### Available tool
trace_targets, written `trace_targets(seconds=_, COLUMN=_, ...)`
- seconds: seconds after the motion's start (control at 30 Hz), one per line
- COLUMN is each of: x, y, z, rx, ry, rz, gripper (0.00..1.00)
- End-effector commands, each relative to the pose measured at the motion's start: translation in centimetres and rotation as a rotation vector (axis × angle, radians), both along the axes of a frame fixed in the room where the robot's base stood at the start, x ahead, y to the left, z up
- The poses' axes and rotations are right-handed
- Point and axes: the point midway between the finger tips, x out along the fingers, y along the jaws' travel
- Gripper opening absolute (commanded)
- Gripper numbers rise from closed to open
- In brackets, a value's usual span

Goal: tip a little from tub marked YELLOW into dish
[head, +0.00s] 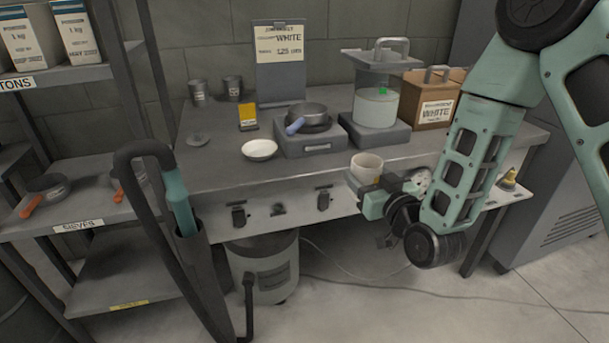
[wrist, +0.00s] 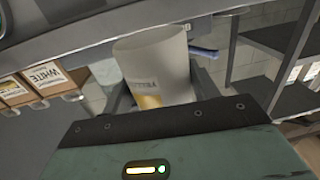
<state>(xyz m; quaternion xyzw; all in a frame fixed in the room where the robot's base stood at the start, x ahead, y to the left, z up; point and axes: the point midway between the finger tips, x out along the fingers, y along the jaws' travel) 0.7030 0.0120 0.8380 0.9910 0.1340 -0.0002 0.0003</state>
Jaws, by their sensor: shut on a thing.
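The tub (head: 367,163) is pale cream and sits in my gripper (head: 380,187) in front of the bench's front edge. It looks roughly upright in the head view. In the wrist view, the tub (wrist: 150,62) stands between the dark fingers, with a yellow patch and blurred lettering on its side. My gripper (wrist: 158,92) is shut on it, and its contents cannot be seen. The white dish (head: 260,148) lies on the bench near the front edge, left of and apart from the tub. No tub shows over the dish.
A sieve with a blue handle (head: 308,115) rests on a grey block right of the dish. A lidded clear vessel (head: 376,104) and a WHITE box (head: 434,110) stand behind my gripper. A yellow-marked card (head: 248,114) stands behind the dish. Shelving (head: 90,214) is at left.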

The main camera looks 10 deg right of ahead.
Motion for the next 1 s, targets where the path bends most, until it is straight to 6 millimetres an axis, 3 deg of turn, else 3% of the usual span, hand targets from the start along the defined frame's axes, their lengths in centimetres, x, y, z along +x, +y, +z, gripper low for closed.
trace_targets(seconds=0.03, x=0.9, y=-2.1, z=-0.7, rx=0.000, ry=-0.001, rz=-0.042, gripper=0.45)
trace_targets(seconds=0.2, x=3.1, y=-7.2, z=-2.4, rx=0.000, ry=-0.002, rz=-0.145, gripper=0.45)
trace_targets(seconds=0.5, x=5.8, y=-13.6, z=-4.5, rx=0.000, ry=-0.002, rz=-0.275, gripper=0.45)
trace_targets(seconds=0.8, x=5.5, y=-13.4, z=-5.5, rx=0.001, ry=0.021, rz=-0.272, gripper=0.45)
trace_targets(seconds=1.0, x=5.6, y=-13.4, z=-5.0, rx=0.003, ry=0.010, rz=-0.271, gripper=0.45)
